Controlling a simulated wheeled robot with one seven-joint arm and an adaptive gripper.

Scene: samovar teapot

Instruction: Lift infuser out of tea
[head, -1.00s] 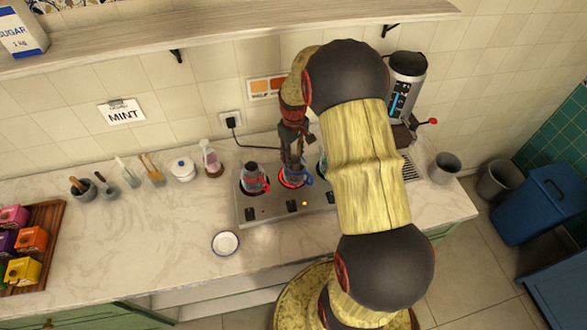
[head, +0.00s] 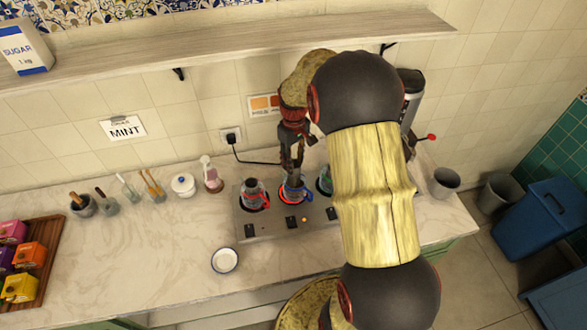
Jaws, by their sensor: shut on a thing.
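A glass teapot with a blue handle (head: 295,193) stands on the middle burner, which glows red. My gripper (head: 292,168) points down right above this teapot's mouth. It is shut on the infuser, which is too small and too covered by the fingers to make out clearly. I cannot tell whether the infuser's lower end is still inside the teapot. A second glass teapot with a red handle (head: 254,194) stands on the left burner. A third, greenish teapot (head: 325,181) stands to the right, partly hidden by my arm.
The steel burner plate (head: 270,232) has dark switches along its front. A small white dish (head: 225,260) lies on the bare counter in front. A pink-based bottle (head: 212,175) and a white jar (head: 183,186) stand left. A wooden shelf (head: 230,50) hangs above.

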